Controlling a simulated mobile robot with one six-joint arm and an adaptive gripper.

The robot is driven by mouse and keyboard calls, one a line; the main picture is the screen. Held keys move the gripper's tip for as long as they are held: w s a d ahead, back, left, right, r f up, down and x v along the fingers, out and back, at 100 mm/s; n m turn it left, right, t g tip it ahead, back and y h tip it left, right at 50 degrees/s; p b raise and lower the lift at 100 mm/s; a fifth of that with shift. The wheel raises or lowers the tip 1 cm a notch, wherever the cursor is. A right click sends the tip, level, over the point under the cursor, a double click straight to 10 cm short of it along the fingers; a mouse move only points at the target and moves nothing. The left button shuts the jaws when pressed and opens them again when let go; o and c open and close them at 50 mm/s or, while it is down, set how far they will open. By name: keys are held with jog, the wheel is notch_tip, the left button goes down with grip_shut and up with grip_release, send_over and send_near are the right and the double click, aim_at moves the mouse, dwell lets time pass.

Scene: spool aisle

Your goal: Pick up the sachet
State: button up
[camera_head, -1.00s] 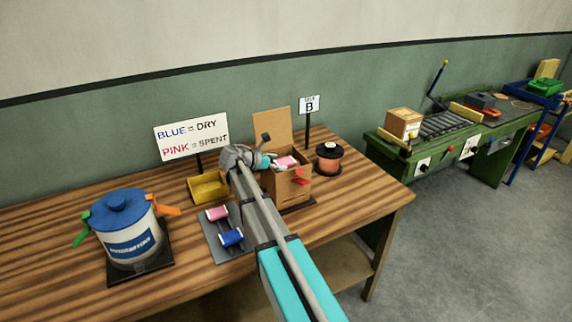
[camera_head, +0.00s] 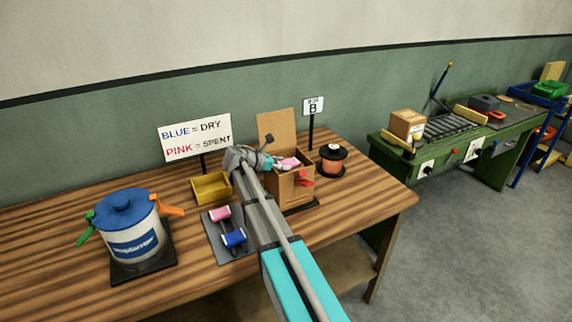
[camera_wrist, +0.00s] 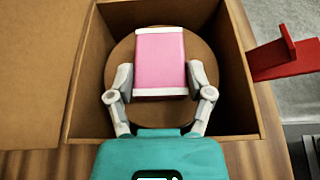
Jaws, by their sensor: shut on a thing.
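The pink sachet (camera_wrist: 160,60) has white end bands and shows in the wrist view between the two fingers of my gripper (camera_wrist: 161,84). My gripper is shut on it, with one finger on each side. The sachet also shows as a small pink patch in the head view (camera_head: 291,161). It is within the outline of the open cardboard box (camera_wrist: 80,100), above a round brown thing (camera_wrist: 118,60) inside. In the head view the box (camera_head: 287,188) stands on the wooden table with its lid flap up. My gripper (camera_head: 285,163) is at the box opening, partly hidden by my arm.
A grey tray (camera_head: 213,238) holds a pink and a blue sample beside a yellow bin (camera_head: 211,188). A sign (camera_head: 195,139) reads BLUE = DRY, PINK = SPENT. A spool (camera_head: 332,160) stands right of the box; a blue-lidded pot (camera_head: 130,225) stands at left.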

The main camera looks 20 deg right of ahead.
jog(key=shift+r, duration=0.15)
jog(key=shift+r+p, duration=0.95)
jog(key=shift+p, duration=0.1)
jog(key=s+d+r+p, duration=0.2)
jog(key=s+r+p, duration=0.3)
jog(key=s, duration=0.1)
jog(key=s+d+r+p, duration=0.2)
jog(key=s+r+p, duration=0.3)
jog(key=s, duration=0.2)
jog(key=shift+s+d+r+p, duration=0.15)
jog(key=shift+d+r+p, duration=0.1)
jog(key=shift+r+p, duration=0.15)
